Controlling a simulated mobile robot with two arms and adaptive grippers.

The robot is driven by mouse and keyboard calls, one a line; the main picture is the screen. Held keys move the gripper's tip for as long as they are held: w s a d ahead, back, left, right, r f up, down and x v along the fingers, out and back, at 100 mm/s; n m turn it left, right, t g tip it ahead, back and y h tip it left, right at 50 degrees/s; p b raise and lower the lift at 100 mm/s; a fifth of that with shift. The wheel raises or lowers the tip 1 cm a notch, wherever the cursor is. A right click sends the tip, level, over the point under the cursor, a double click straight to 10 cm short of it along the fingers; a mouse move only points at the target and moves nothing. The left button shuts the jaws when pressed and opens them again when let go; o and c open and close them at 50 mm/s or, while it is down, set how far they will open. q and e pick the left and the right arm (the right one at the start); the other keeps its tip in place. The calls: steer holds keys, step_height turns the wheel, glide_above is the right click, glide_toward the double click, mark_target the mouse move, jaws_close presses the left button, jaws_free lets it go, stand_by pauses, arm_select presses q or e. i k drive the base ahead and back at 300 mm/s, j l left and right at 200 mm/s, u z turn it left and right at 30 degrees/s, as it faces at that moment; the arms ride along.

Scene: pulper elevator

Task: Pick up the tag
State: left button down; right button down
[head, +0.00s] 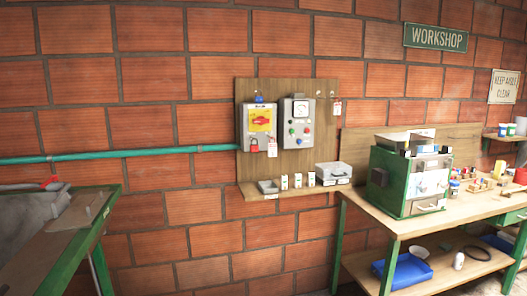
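A small red and white tag (337,107) hangs near the upper right edge of a wooden wall board (270,92). A second small red and white tag (272,149) hangs at the lower right of a grey switch box (246,134) with a yellow plate and red handle. A small red item, possibly a padlock (254,145), hangs beside it. The writing on both tags is too small to read. Neither of my grippers is in view.
A grey control box (297,124) sits between the tags. Below, a wooden shelf (245,191) holds small white blocks and a grey case (333,173). A workbench (405,222) with a green machine (410,176) stands right. A green-framed table (68,240) stands left.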

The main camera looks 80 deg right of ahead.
mark_target(272, 147)
steer(key=z, duration=2.7)
steer(key=i+l, duration=0.35)
steer(key=i, duration=0.1)
